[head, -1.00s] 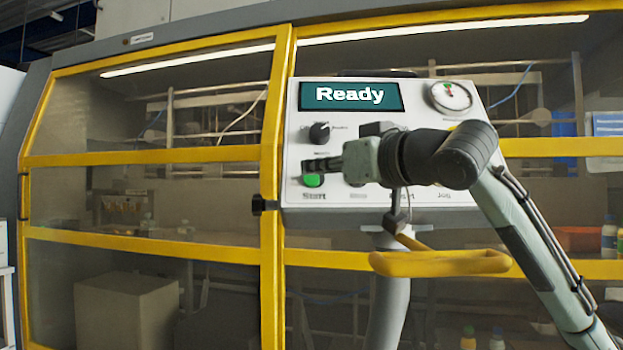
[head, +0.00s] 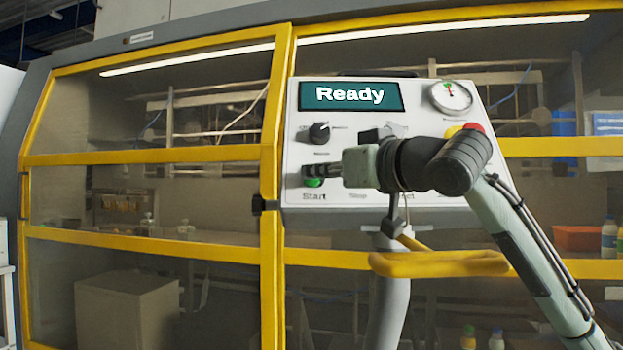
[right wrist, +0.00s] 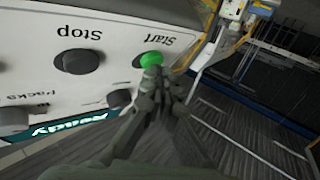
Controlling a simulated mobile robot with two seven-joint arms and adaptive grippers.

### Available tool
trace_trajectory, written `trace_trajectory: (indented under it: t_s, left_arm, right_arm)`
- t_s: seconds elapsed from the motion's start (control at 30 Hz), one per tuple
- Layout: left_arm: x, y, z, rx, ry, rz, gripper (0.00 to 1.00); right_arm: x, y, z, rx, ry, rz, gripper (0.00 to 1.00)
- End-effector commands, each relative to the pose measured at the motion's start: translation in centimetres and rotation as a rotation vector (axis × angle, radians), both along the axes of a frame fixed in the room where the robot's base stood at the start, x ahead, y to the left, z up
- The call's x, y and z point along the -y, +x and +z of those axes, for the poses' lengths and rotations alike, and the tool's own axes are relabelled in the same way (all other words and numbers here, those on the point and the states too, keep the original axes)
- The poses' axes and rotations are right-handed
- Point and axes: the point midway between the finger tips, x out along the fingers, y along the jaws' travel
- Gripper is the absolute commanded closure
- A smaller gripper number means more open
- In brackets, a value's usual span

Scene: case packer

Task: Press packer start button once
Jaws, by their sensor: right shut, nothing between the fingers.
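The green start button (head: 313,182) is at the lower left of the white control panel (head: 300,155), above the label "Start". The panel's screen (head: 350,96) reads "Ready". My right gripper (head: 307,172) is shut and empty, its fingertips just in front of the button and covering its upper part. In the right wrist view the fingertips (right wrist: 152,75) overlap the lower edge of the green button (right wrist: 148,59); I cannot tell whether they touch it. My left gripper is not in view.
A black stop button (right wrist: 77,61) sits beside the start button. A black knob (head: 320,132), a gauge (head: 451,96) and a red button (head: 475,128) are on the same panel. A yellow bar handle (head: 440,264) sticks out below. Yellow-framed doors (head: 150,157) stand behind.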

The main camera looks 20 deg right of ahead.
Motion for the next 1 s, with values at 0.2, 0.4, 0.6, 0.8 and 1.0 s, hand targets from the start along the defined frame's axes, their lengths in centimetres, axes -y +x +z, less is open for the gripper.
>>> trace_trajectory:
  t_s: [0.2,0.4,0.6,0.8,1.0]
  left_arm:
    - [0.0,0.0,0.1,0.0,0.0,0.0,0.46]
    - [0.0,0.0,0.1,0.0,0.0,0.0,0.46]
    - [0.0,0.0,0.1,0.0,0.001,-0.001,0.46]
    - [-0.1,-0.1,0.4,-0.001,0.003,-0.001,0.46]
    - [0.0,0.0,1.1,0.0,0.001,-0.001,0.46]
  right_arm:
    - [0.1,0.2,-0.1,0.0,0.0,0.0,1.0]
    - [0.1,0.4,-0.3,-0.001,0.0,0.0,1.0]
    - [0.1,0.4,-0.3,-0.002,-0.001,0.0,1.0]
    - [0.0,0.1,0.0,-0.002,-0.001,0.0,1.0]
    - [-0.3,-0.8,0.5,-0.001,-0.001,0.0,1.0]
